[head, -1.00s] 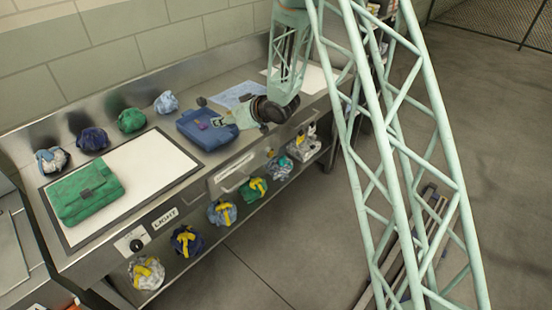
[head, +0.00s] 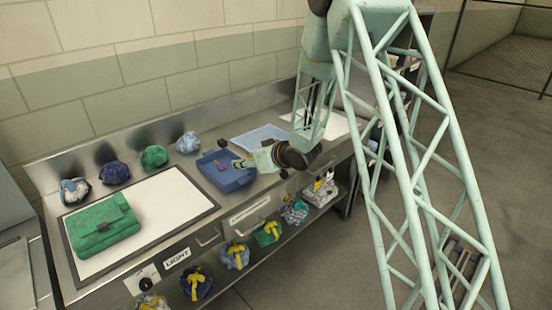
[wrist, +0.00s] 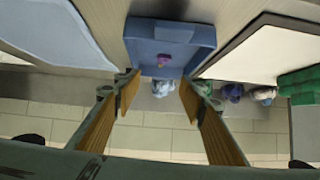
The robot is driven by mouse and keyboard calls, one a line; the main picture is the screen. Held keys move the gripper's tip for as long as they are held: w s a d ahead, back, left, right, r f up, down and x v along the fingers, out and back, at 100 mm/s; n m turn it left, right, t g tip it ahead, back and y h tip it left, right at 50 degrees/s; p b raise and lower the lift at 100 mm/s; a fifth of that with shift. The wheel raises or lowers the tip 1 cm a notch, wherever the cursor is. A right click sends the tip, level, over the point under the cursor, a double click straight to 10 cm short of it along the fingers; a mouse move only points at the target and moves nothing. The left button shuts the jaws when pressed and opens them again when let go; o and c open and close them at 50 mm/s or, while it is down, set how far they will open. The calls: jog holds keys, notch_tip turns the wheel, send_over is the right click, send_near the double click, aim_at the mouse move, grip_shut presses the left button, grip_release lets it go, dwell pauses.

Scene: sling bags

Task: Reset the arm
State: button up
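My gripper (head: 245,162) points left over the right rim of a blue tray (head: 236,182) on the steel bench. In the wrist view my gripper (wrist: 160,97) is open, its two fingers wide apart with nothing between them. The blue tray (wrist: 140,45) shows past the fingertips. A small pink-purple item (wrist: 163,60) lies in it, and it also shows in the head view (head: 219,166). A green sling bag (head: 104,228) lies closed on the white light panel at the left.
Several crumpled bundles, such as a green one (head: 153,157), line the back of the bench. Yellow-strapped bundles (head: 197,285) sit on a lower shelf. A pale blue sheet (head: 258,138) lies behind the gripper. The white panel (head: 175,200) is bare right of the bag.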

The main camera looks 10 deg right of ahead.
jog(key=s+d+r+m+h, duration=0.25)
jog(key=s+d+r, duration=0.45)
jog(key=r, duration=0.4)
jog(key=s+d+r+m+h, duration=0.1)
jog(key=s+d+r+h, duration=0.35)
jog(key=d+r, duration=0.5)
jog(key=s+d+r+m+g, duration=0.1)
jog(key=s+d+r, duration=0.25)
jog(key=s, duration=0.55)
jog(key=s+d+r+m+g, duration=0.1)
jog(key=s+d+r, duration=0.1)
jog(key=s+r, duration=0.45)
jog(key=s+m+g, duration=0.1)
jog(key=s+g, duration=0.2)
jog(key=s, duration=3.4)
jog(key=shift+s+a+r, duration=0.15)
jog(key=shift+s+r, duration=0.05)
jog(key=shift+r, duration=0.05)
